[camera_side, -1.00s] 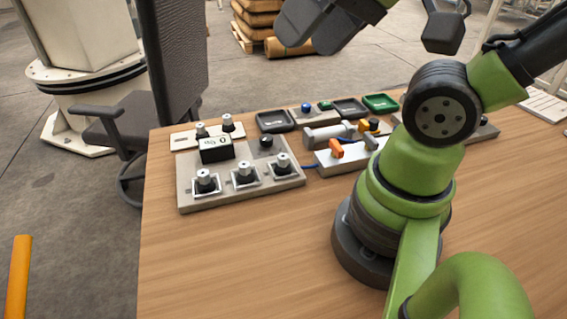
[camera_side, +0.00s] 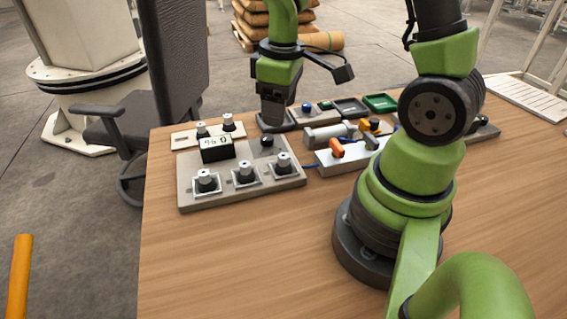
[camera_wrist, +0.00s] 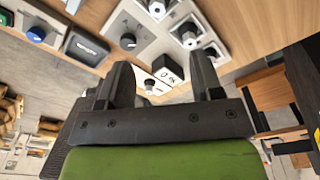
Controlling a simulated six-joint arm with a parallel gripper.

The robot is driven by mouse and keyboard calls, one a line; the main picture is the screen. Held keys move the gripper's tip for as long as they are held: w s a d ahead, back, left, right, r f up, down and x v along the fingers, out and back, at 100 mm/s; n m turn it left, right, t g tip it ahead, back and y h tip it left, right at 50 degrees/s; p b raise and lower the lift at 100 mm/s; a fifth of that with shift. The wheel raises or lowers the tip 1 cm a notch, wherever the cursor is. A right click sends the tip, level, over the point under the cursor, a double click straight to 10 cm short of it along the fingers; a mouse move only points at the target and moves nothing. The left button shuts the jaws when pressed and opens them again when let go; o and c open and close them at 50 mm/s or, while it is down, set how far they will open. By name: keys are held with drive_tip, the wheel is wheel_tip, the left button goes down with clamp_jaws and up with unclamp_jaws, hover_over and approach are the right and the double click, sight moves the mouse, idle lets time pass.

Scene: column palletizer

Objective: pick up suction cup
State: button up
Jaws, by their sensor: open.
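Similar pieces sit in square frames on the grey board, including the front left one (camera_side: 205,181); I cannot tell which is meant. My gripper (camera_side: 272,119) points down over the front dark tray, right of the pale plate. In the wrist view my gripper (camera_wrist: 160,64) is open and empty, and one capped piece (camera_wrist: 148,88) shows between its fingers.
The grey board (camera_side: 190,196) also carries a display box (camera_side: 216,149) and a black knob (camera_side: 267,142). A grey cylinder (camera_side: 322,136) and an orange-handled valve block (camera_side: 338,162) lie to the right. A green tray (camera_side: 380,103) is behind. The front tabletop is clear.

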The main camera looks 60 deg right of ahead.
hover_over(281, 155)
drive_tip(key=shift+n+g, duration=0.4)
drive_tip(key=f, duration=0.6)
drive_tip(key=shift+s+d+f, duration=0.1)
drive_tip(key=shift+d+f, duration=0.15)
drive_tip(key=shift+f, duration=0.15)
drive_tip(key=shift+a+f, duration=0.15)
drive_tip(key=shift+f, duration=1.35)
drive_tip(key=shift+a+f, duration=0.1)
drive_tip(key=shift+f, duration=1.35)
drive_tip(key=c, duration=1)
